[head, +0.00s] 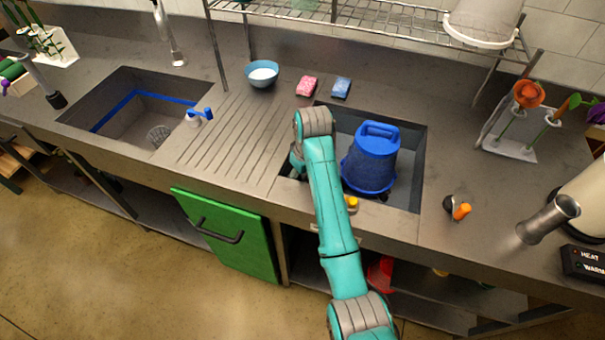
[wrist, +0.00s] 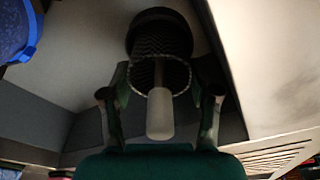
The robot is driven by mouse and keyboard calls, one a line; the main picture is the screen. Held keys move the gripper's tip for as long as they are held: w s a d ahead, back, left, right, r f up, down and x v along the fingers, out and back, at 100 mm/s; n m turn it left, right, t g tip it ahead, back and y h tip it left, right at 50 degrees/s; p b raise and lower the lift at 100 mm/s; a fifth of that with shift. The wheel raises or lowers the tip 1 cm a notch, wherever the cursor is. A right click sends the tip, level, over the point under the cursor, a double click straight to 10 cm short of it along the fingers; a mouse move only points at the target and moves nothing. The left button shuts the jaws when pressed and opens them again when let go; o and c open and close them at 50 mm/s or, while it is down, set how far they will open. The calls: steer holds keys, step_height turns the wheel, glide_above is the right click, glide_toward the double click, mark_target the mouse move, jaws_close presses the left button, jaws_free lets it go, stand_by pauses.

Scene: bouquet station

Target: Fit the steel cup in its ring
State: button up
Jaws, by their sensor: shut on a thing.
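In the wrist view my gripper (wrist: 160,92) is shut on the steel cup (wrist: 160,72), a dark mesh basket with a thin bright round rim. One finger lies on each side of the rim. A pale grey stem (wrist: 160,115) stands in front of the cup, towards my palm. A dark round ring (wrist: 160,17) shows just beyond the cup and partly overlaps it in the picture. I cannot tell whether they touch. In the head view my arm reaches into the right sink (head: 408,187), and the arm hides the gripper and the cup.
An upturned blue bucket (head: 370,160) stands in the right sink, close right of my arm; its edge shows in the wrist view (wrist: 18,30). Sink walls enclose the gripper. Pink (head: 307,86) and blue (head: 341,87) sponges lie behind. The ridged drainboard (head: 230,135) is clear.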

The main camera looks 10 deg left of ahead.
steer(key=o, duration=1.3)
steer(key=shift+c, duration=0.2)
steer(key=shift+r, duration=0.1)
